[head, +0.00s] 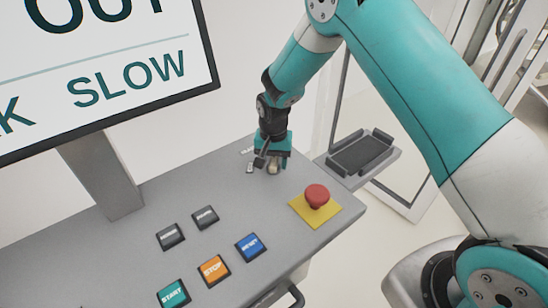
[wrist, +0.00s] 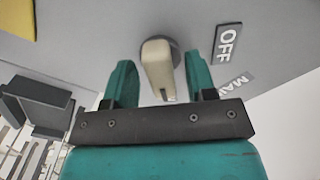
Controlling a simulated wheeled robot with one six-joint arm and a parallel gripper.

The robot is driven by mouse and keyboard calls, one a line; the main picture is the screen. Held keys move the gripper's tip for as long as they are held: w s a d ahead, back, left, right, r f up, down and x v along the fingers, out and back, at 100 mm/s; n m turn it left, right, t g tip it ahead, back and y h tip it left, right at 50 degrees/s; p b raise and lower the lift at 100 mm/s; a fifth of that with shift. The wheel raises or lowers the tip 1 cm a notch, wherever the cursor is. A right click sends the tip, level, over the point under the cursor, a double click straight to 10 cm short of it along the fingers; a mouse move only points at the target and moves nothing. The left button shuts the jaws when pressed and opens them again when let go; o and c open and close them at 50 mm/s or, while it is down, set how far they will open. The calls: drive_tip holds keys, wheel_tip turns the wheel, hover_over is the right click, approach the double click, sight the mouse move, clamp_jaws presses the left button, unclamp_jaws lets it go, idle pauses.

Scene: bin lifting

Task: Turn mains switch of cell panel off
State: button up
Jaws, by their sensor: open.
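The mains switch (wrist: 158,65) is a cream lever on a dark round base on the grey cell panel (head: 130,240). In the wrist view an OFF label (wrist: 228,42) and a partly cut MAINS label (wrist: 236,82) lie to its right. My gripper (wrist: 160,82) is open, with one teal finger on each side of the lever. I see gaps between the lever and both fingers. In the head view my gripper (head: 268,166) is low over the panel's far right part, and the switch (head: 273,169) is mostly hidden by it.
A red emergency button (head: 317,195) on a yellow plate (head: 327,212) is close to my gripper. START (head: 173,293), STOP (head: 213,269) and blue (head: 249,246) buttons sit nearer. A dark tray (head: 360,152) is beyond the panel's right edge. A screen (head: 100,60) stands at the left.

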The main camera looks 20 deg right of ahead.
drive_tip(key=shift+c, duration=0.5)
drive_tip(key=c, duration=0.8)
drive_tip(key=shift+n+b, duration=0.3)
drive_tip(key=n+b, duration=0.2)
drive_tip(key=n, duration=0.1)
drive_tip(key=shift+w+f+n, duration=0.1)
drive_tip(key=shift+n, duration=0.2)
drive_tip(key=n+b, duration=0.2)
drive_tip(key=n, duration=0.2)
drive_tip(key=shift+n, duration=0.3)
drive_tip(key=n+b, duration=0.1)
drive_tip(key=n, duration=0.3)
drive_tip(key=shift+b, duration=0.3)
drive_tip(key=shift+n+b, duration=0.45)
drive_tip(key=shift+n, duration=2.05)
drive_tip(key=shift+r, duration=0.2)
